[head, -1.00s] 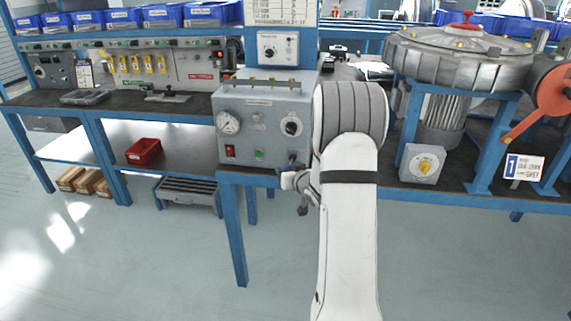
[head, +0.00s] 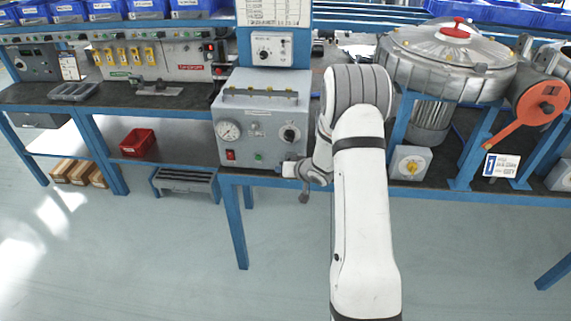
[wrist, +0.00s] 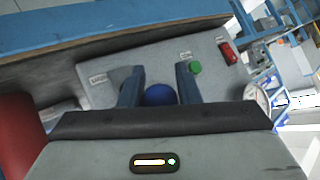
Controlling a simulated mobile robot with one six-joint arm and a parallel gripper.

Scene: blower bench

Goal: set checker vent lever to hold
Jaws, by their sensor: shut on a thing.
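The checker (head: 262,120) is a grey box on the bench with a gauge, a black knob, a red switch and a green button. In the wrist view, its grey front face (wrist: 150,62) shows with the green button and red switch. A blue ball knob (wrist: 158,95), seemingly the vent lever's end, sits between the two fingers of my gripper (wrist: 159,82). My gripper is shut on it. In the head view, my gripper (head: 290,169) is at the checker's lower right front. The lever's shaft is hidden, and the label lettering is too small to read.
A large round blower (head: 445,60) stands right of my arm, with an orange lever arm (head: 528,110) and a small grey box with a yellow knob (head: 410,163). A red bin (head: 137,143) sits on the lower shelf. The floor in front is clear.

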